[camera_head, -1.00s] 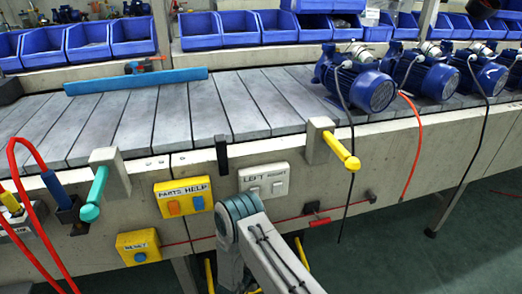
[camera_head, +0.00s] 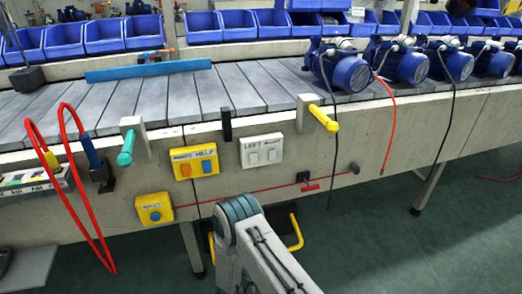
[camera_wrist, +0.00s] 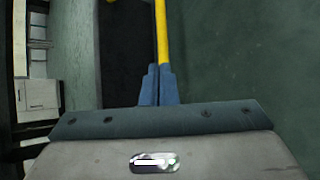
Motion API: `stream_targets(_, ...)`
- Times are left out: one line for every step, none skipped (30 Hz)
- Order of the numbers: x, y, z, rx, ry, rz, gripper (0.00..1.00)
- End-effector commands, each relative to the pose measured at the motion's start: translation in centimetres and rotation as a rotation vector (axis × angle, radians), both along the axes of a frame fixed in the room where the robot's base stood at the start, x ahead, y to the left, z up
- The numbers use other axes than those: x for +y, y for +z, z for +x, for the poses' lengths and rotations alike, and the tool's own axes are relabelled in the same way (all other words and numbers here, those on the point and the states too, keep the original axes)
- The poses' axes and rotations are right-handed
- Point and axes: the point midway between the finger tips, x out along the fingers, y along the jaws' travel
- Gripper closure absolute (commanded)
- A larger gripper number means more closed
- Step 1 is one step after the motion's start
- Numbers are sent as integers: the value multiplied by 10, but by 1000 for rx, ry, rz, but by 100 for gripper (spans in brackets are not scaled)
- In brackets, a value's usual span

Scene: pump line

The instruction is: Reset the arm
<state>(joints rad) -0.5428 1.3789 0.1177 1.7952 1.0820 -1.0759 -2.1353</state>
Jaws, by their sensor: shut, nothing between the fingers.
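My gripper (camera_wrist: 159,86) shows in the wrist view with its two blue-grey fingers together and nothing between them. It points down toward the dark green floor (camera_wrist: 235,55). A yellow bar (camera_wrist: 162,30) runs beyond the fingertips, beside a black flat thing (camera_wrist: 125,50); I cannot tell how far below it lies. In the head view my grey arm reaches up from the bottom edge in front of the bench. My gripper is hidden in that view.
The concrete conveyor bench (camera_head: 380,140) crosses the head view, carrying blue pumps (camera_head: 345,72) and a blue bar (camera_head: 148,70). Its front has a yellow-handled lever (camera_head: 323,118), a teal-handled lever (camera_head: 126,150) and button boxes (camera_head: 194,162). Yellow handles (camera_head: 296,232) stand behind my arm. Floor at right is open.

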Motion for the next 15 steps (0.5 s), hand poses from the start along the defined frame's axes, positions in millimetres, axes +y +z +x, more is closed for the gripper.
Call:
stream_targets(2,14,7,-8,-8,28,100)
stream_targets(2,18,9,-9,-11,44,100)
stream_targets(2,25,12,-12,-18,64,100)
stream_targets(1,29,15,-11,-24,79,100)
stream_targets(1,33,17,-13,-29,95,100)
stream_targets(1,41,20,-16,-36,117,100)
stream_targets(2,46,23,-16,-40,136,100)
stream_targets(3,51,25,-18,-44,152,100)
stream_targets(4,60,29,-20,-50,178,100)
stream_targets(5,66,31,-20,-54,197,100)
stream_targets(7,73,33,-21,-58,218,100)
stream_targets(8,82,37,-23,-63,246,100)
stream_targets(10,90,39,-23,-67,270,100)
stream_targets(12,98,42,-24,-71,291,100)
stream_targets(14,110,45,-25,-78,326,100)
